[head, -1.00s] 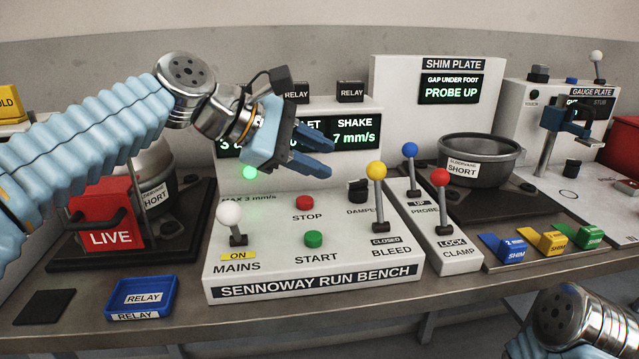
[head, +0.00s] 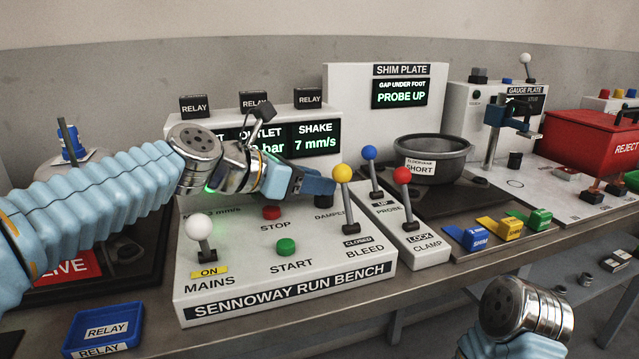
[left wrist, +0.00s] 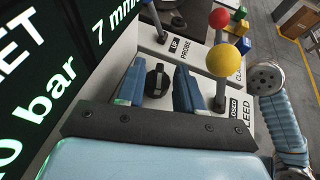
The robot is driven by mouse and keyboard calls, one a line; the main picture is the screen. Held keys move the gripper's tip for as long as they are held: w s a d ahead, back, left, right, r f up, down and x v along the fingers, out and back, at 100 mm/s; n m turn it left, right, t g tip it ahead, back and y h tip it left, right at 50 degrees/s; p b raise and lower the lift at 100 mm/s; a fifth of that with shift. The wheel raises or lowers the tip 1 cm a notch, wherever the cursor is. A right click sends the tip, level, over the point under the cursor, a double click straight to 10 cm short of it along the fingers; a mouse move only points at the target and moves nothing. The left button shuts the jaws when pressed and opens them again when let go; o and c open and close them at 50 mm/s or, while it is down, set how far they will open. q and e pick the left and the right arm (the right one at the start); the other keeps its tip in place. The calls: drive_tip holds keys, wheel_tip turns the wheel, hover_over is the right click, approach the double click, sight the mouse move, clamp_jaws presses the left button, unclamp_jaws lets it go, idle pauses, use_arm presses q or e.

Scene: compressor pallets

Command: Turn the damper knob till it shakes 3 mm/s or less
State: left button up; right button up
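The damper knob (left wrist: 155,80) is a small black knob on the white run bench (head: 190,290). In the head view my left gripper hides most of it, and part of its black base (head: 328,201) shows. The shake display (head: 316,140) reads 7 mm/s. My left gripper (head: 318,186) is open above the knob. In the left wrist view its two blue fingers (left wrist: 160,90) stand apart on either side of the knob; I cannot tell whether they touch it. My right arm shows at the lower right, but its gripper is out of view.
The yellow bleed lever (head: 343,175) stands close beside my left fingers. The blue probe lever (head: 370,155) and red clamp lever (head: 402,178) are further right. The white mains lever (head: 199,228), red stop button (head: 271,212) and green start button (head: 286,246) are on the bench front.

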use_arm(q)
drive_tip(key=shift+w+d+f, duration=0.25)
drive_tip(key=shift+w+d, duration=0.1)
drive_tip(key=shift+d, duration=0.25)
clamp_jaws()
drive_tip(key=shift+w+f+m+g+h+p, duration=0.1)
drive_tip(key=shift+m+g+h+p, duration=0.2)
drive_tip(key=shift+m+g+p, duration=0.3)
drive_tip(key=shift+f+m+g, duration=0.1)
drive_tip(key=shift+m+g, duration=0.2)
unclamp_jaws()
drive_tip(key=shift+a, duration=0.15)
